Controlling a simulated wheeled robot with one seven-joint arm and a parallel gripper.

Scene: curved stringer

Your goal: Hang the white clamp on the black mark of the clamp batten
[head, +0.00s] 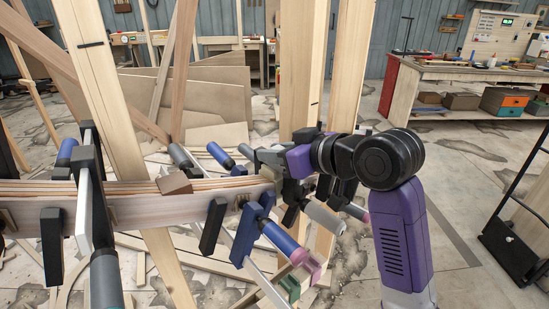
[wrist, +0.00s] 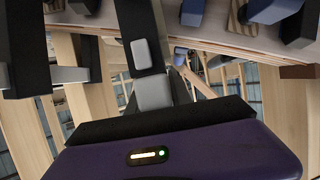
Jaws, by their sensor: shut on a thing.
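My gripper (head: 268,156) is at the right end of the curved stringer (head: 140,199), shut on a clamp. This seems to be the white clamp, with a pale grey-white handle (head: 323,217) and black jaws just below my gripper. In the wrist view a black clamp part lies at the grey finger pads (wrist: 147,72). My wrist hides much of the clamp, and I cannot tell if it still touches the stringer. A short black mark (head: 91,44) crosses an upright wooden batten (head: 103,85) at the upper left, behind the stringer.
Other clamps crowd the stringer, including a blue-handled one (head: 279,238) and a large grey-barred one (head: 90,205) at left. A wooden block (head: 174,184) sits on top. Upright posts (head: 296,70) stand close behind my gripper. Open floor lies at right, before a workbench (head: 460,72).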

